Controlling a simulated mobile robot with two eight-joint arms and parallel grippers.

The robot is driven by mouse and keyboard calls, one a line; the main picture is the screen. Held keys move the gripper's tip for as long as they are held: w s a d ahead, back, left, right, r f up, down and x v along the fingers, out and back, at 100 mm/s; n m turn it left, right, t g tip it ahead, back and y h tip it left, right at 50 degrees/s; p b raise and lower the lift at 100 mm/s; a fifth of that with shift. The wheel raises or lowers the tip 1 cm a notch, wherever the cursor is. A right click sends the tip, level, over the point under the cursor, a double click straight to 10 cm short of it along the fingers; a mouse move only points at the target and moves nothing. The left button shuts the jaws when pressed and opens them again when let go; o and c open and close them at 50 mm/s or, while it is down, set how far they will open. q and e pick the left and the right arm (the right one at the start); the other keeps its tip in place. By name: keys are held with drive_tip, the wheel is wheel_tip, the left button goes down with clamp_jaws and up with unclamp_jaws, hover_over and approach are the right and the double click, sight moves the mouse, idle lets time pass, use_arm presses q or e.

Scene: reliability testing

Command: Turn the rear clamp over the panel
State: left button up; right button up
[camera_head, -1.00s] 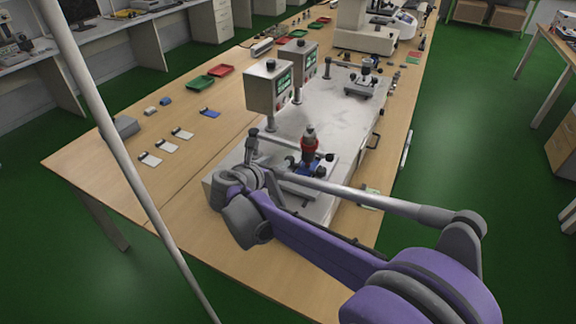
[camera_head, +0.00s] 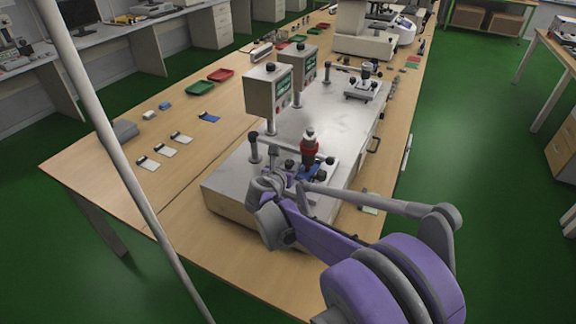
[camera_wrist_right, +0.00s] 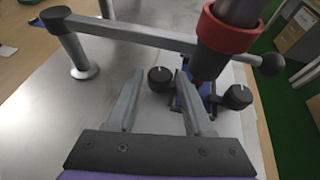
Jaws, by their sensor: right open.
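The test fixture stands on the near end of a grey metal plate (camera_head: 228,189). A blue panel (camera_wrist_right: 211,86) lies under a red-collared dark cylinder (camera_wrist_right: 230,35) and is partly hidden; the red collar also shows in the head view (camera_head: 310,147). Two black clamp knobs flank the panel, a left one (camera_wrist_right: 160,79) and a right one (camera_wrist_right: 237,97). I cannot tell which is the rear clamp. My right gripper (camera_wrist_right: 158,84) is open and empty. In the right wrist view its fingertips straddle the left knob, with no visible contact. My left gripper is out of view.
A grey bar (camera_wrist_right: 140,34) ending in a black ball runs above the fixture from a post (camera_wrist_right: 75,50). Two control boxes (camera_head: 268,90) stand behind on the left. A second fixture (camera_head: 364,86) is farther back. The plate's middle is clear.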

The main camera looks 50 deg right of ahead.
drive_tip(key=shift+w+d+f, duration=0.1)
drive_tip(key=shift+d, duration=0.15)
clamp_jaws()
drive_tip(key=shift+w+a+m+g+h, duration=0.2)
drive_tip(key=shift+m+g+h, duration=0.1)
drive_tip(key=shift+m+g, duration=0.45)
drive_tip(key=shift+w+m+g+h+b, duration=0.1)
drive_tip(key=shift+m+g+h+b, duration=0.3)
drive_tip(key=shift+m+g, duration=1.2)
unclamp_jaws()
